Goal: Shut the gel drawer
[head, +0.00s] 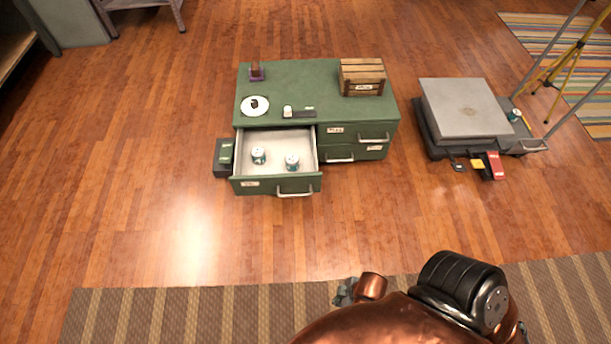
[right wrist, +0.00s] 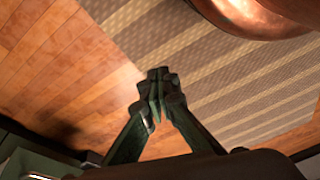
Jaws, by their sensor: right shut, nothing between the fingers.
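A green cabinet (head: 290,75) stands on the wood floor in the head view. Its left drawer (head: 262,186) is pulled well out toward me, and its label is too small to read. Two small light cans (head: 258,155) (head: 292,162) stand inside it. The other drawers (head: 358,137), on the right side, look closed. My right gripper (head: 345,292) is well in front of the open drawer, over the striped rug and apart from the cabinet. In the right wrist view its fingers (right wrist: 157,95) are together and empty. My left gripper is not in view.
On the cabinet top are a wooden crate (head: 362,78), a white plate (head: 255,106) and small items. A dark box (head: 222,158) sits left of the drawer. A grey case (head: 465,108) and a tripod (head: 575,55) stand right. The floor before the drawer is clear.

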